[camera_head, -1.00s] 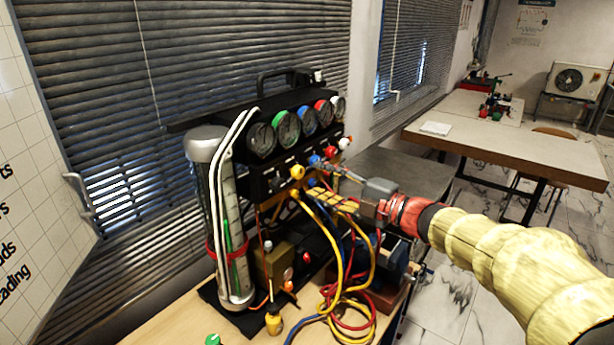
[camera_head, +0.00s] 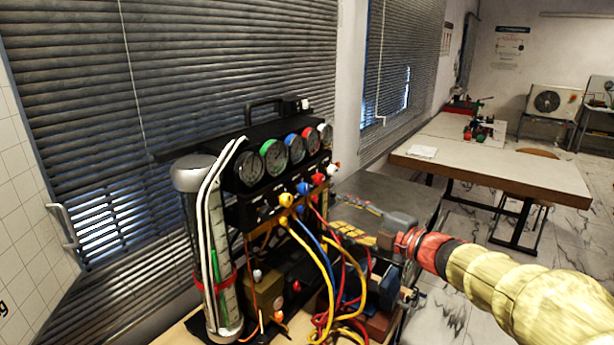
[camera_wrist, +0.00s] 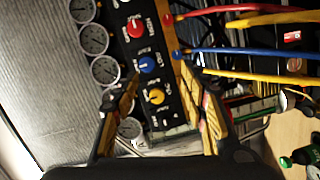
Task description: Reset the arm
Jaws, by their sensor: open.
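My gripper (camera_head: 340,214) is open and empty in front of the gauge rig (camera_head: 237,215), to the right of and below its knobs in the head view. In the wrist view my gripper (camera_wrist: 162,88) shows its two yellow-and-black fingers spread apart. Between and beyond them is the black panel with a red knob (camera_wrist: 135,27), a blue knob (camera_wrist: 147,65) and a yellow knob (camera_wrist: 157,97). In the head view the yellow knob (camera_head: 286,199), blue knob (camera_head: 303,188), red knob (camera_head: 318,179) and white knob (camera_head: 333,169) stand below the gauges. Contact with the hoses cannot be told.
Yellow, blue and red hoses (camera_head: 322,262) hang from the panel close to my gripper. A clear cylinder (camera_head: 212,255) stands at the rig's left. A slatted blind (camera_head: 80,120) is behind. A long table (camera_head: 500,172) stands right, with open floor before it.

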